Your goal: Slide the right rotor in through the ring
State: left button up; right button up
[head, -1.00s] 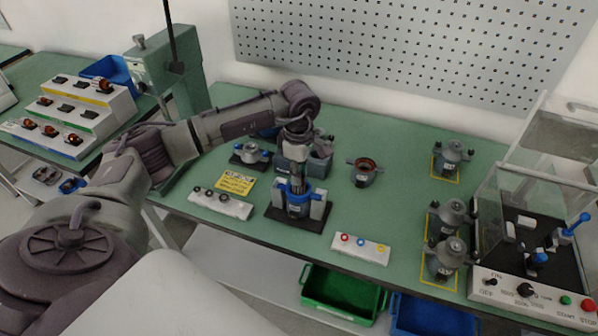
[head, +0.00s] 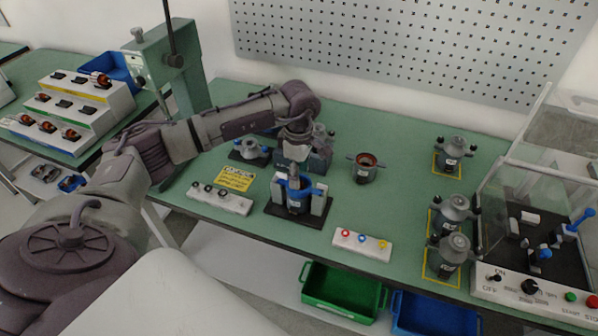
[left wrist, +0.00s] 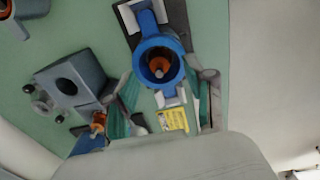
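The ring is a blue collar (head: 299,194) with grey blocks beside it on a black base. In the left wrist view the ring (left wrist: 179,62) is seen from above, with an orange-copper part (left wrist: 158,67) inside it; this looks like the rotor, but how deep it sits is unclear. My left gripper (head: 292,172) hangs just above and behind the ring. In the left wrist view its fingers (left wrist: 167,88) are spread apart on either side with nothing held between them. My right gripper is out of view.
A grey block with a hole (left wrist: 68,84) stands close to the left gripper.

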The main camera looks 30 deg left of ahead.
pick_arm(q)
notch_tip(320, 180, up, 12)
dwell(0.6)
dwell(0.7)
